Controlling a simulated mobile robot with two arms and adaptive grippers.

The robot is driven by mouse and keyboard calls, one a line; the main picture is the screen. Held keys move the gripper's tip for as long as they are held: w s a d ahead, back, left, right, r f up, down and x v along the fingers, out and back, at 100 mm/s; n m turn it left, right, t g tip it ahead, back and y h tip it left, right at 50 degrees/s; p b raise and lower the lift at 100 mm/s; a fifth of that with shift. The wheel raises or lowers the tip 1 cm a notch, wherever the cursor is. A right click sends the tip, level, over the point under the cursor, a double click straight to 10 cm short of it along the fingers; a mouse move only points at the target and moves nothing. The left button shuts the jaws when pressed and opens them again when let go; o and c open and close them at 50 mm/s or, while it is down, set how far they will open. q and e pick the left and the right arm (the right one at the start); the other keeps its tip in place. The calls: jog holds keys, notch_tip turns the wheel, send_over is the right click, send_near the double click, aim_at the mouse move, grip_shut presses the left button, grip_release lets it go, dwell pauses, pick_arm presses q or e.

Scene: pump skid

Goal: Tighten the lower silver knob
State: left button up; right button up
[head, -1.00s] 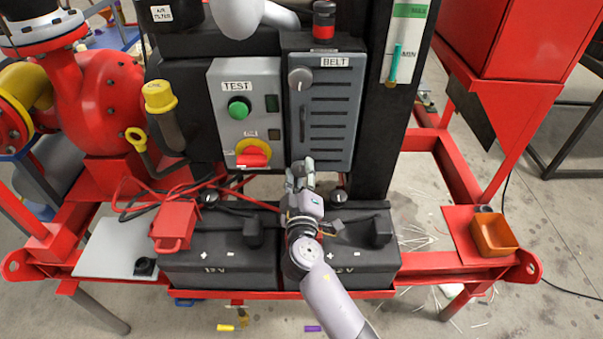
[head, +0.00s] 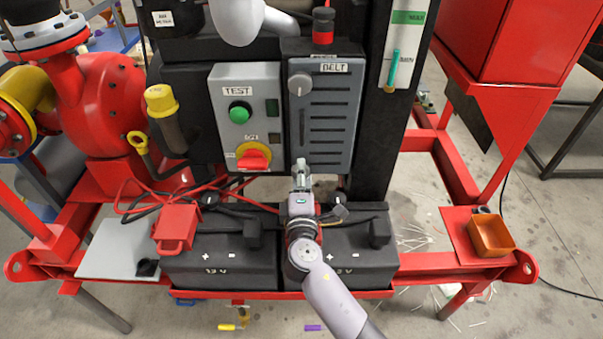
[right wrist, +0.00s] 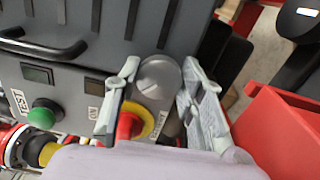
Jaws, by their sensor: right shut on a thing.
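The lower silver knob (right wrist: 158,78) shows in the right wrist view as a round, slotted disc at the lower end of the grey BELT cover (head: 338,125). My right gripper (right wrist: 160,82) has one finger on either side of it and is shut on it. In the head view my right gripper (head: 301,168) reaches up to the cover's bottom edge and hides this knob. The upper silver knob (head: 300,84) sits uncovered at the cover's upper left. My left gripper is not in view.
The TEST box with its green button (head: 239,112) and red switch (head: 254,158) is just left of the cover. Two black batteries (head: 222,262) stand below, with red and black cables. An orange bin (head: 491,237) is at the right.

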jog(key=shift+a+n+p, duration=0.2)
jog(key=shift+n+p, duration=5.95)
jog(key=shift+n, duration=6.45)
jog(key=o, duration=0.9)
jog(key=shift+c, duration=0.2)
jog(key=shift+s, duration=0.1)
